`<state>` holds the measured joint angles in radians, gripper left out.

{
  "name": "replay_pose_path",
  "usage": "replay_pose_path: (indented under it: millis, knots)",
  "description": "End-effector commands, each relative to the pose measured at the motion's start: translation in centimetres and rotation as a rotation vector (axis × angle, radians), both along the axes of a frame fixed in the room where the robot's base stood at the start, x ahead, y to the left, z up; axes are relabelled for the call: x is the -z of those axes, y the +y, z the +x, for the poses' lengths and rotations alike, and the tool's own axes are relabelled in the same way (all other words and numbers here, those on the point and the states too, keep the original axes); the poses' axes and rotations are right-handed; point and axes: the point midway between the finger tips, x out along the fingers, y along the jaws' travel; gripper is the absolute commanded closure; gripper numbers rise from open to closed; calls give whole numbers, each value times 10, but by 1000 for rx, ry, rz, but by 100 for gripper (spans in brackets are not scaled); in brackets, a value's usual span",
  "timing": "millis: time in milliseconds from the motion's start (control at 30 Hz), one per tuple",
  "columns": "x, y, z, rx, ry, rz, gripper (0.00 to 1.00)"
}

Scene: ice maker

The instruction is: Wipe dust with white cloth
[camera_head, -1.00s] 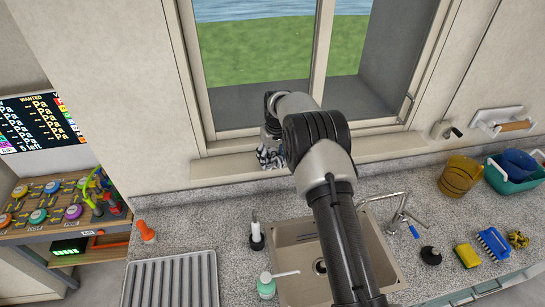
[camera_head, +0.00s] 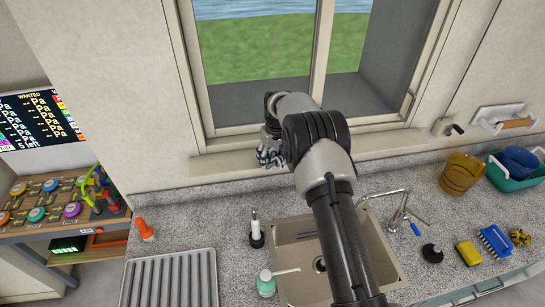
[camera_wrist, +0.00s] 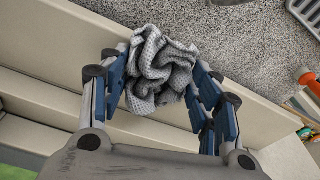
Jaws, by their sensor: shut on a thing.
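The white cloth (camera_wrist: 160,70) is a crumpled grey-white bundle between the blue-padded fingers of my gripper (camera_wrist: 165,92) in the wrist view. My gripper is shut on it. In the head view my gripper (camera_head: 271,152) is at the window sill (camera_head: 222,165), left of the window's middle, partly hidden behind my arm. The cloth is hard to separate from the fingers there. In the wrist view the cloth lies over the pale ledge and its edge by the speckled counter; I cannot tell whether it touches. I can make out no dust on the visible sill.
The granite counter (camera_head: 200,210) holds a sink (camera_head: 290,235) with a faucet (camera_head: 400,210), a soap dispenser (camera_head: 266,284), an amber cup (camera_head: 461,173), a yellow sponge (camera_head: 468,252) and a blue brush (camera_head: 494,240). A ribbed drainer (camera_head: 170,282) and an orange bottle (camera_head: 144,230) are at left. The right sill looks clear.

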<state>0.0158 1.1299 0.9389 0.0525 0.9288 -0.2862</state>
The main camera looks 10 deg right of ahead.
Motion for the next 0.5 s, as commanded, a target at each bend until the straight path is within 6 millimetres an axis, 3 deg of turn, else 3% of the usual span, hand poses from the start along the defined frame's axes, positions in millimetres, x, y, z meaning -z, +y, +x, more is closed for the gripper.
replay_pose_path:
  millis: [267,500]
  knots:
    - [4,0,2,0,-1,0,54]
    - [4,0,23,0,-3,0,54]
